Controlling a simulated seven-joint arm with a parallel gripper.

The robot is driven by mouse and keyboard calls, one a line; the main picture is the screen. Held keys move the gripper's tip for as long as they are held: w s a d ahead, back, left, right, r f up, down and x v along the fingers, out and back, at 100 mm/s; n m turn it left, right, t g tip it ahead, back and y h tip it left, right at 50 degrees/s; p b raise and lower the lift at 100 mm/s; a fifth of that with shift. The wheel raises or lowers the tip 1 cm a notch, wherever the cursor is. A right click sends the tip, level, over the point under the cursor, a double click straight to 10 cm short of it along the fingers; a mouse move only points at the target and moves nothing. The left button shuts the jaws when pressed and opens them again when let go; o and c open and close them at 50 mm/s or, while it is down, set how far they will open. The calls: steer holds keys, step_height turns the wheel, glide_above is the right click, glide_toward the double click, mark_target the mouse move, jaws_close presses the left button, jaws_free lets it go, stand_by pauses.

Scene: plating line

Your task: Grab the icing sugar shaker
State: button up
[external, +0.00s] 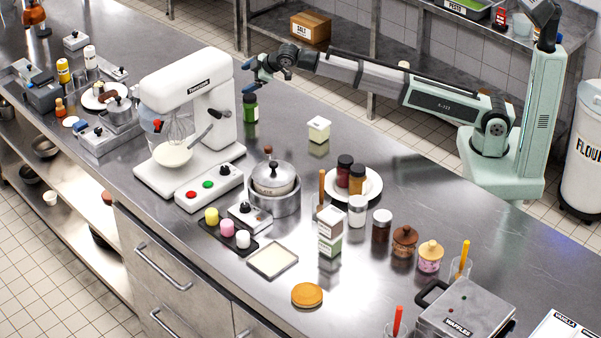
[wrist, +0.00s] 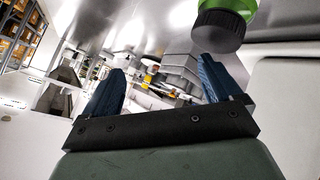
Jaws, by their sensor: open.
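A small white shaker-like jar with a pale lid (external: 357,210) stands upright at the front right of the plate; I cannot read a label, so I cannot be sure that it is the icing sugar shaker. A similar jar with a white lid and dark contents (external: 381,226) stands just right of it. My gripper (external: 256,76) is open and empty, high over the far edge of the counter, well away from both jars. In the wrist view my gripper (wrist: 163,82) has its two blue fingers apart with nothing between them.
A green bottle with a dark cap (external: 250,107) stands below my gripper; a green, black-capped object (wrist: 222,22) is close in the wrist view. The white mixer (external: 185,75) is left. A plate (external: 372,192) holds two jars. The right rear counter is clear.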

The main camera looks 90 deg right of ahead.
steer(key=s+a+n+g+y, duration=0.1)
steer(key=s+a, duration=0.1)
steer(key=a, duration=0.8)
steer(key=s+a+n+g+y, duration=0.1)
steer(key=s+a+n+y, duration=0.1)
steer(key=a, duration=0.9)
step_height(320, 180, up, 3)
steer(key=n+g+y, duration=0.1)
steer(key=n+g, duration=0.6)
steer(key=n, duration=0.1)
glide_above(357, 200)
steer(key=shift+f, duration=0.1)
step_height(357, 200, down, 8)
steer(key=shift+r, duration=0.15)
steer(key=shift+s+a+f, duration=0.1)
steer(key=shift+f, duration=1.2)
steer(key=shift+s+a+f, duration=0.1)
steer(key=shift+f, duration=1.2)
